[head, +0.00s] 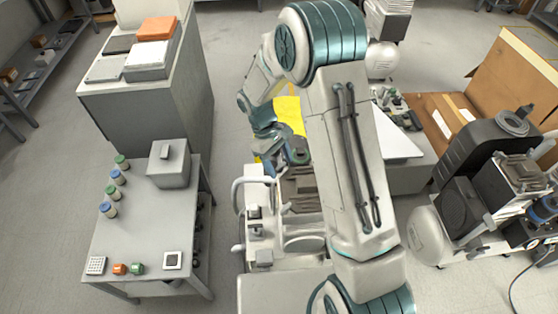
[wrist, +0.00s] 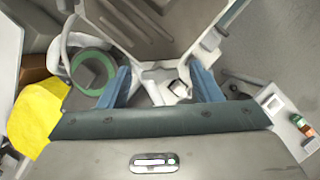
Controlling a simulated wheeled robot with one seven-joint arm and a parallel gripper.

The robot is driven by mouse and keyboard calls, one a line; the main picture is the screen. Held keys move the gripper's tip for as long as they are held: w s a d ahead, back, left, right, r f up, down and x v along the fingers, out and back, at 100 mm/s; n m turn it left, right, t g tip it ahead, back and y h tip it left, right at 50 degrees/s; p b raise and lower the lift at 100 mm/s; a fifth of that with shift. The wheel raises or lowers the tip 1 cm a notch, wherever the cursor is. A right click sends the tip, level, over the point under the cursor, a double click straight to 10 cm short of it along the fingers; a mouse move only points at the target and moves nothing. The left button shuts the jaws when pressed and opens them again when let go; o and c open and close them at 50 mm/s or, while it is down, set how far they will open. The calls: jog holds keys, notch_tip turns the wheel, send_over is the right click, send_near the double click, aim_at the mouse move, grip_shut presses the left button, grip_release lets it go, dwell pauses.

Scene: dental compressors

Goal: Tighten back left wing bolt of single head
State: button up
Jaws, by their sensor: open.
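A pale machine (head: 262,225) with a curved grey pipe on its left side stands in the middle of the head view, partly behind my arm. I cannot tell for sure that it is the single head. My gripper (wrist: 160,72) shows in the wrist view with two blue fingers spread wide and nothing held. Between and beyond them are pale frame arms and a small white fitting with a dark spot (wrist: 178,88). I cannot tell whether this fitting is the back left wing bolt. A green ring (wrist: 92,70) lies beside the left finger. In the head view the fingertips are not clear.
A grey table (head: 140,235) with jars and a grey box (head: 169,163) stands left. A dark compressor with a pale tank (head: 428,238) stands right, near an open cardboard box (head: 505,80). A yellow object (head: 289,112) lies behind my wrist. Floor between table and machine is clear.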

jog(key=c, duration=1)
jog(key=shift+m, duration=0.4)
jog(key=m, duration=0.2)
jog(key=m+g+y, duration=0.1)
jog(key=m, duration=0.1)
jog(key=shift+w+d+y, duration=0.15)
jog(key=shift+y, duration=0.15)
jog(key=m+y, duration=0.1)
jog(key=m, duration=0.3)
jog(key=shift+d+y, duration=0.1)
jog(key=shift+y, duration=0.3)
jog(key=m, duration=0.2)
jog(key=m+y, duration=0.1)
jog(key=m, duration=0.2)
jog(key=shift+d+r+y+b, duration=0.1)
jog(key=shift+d+y+b, duration=0.05)
jog(key=shift+y+b, duration=0.15)
jog(key=shift+m+t+y, duration=0.5)
jog(key=shift+m+y, duration=0.1)
jog(key=shift+m, duration=1.4)
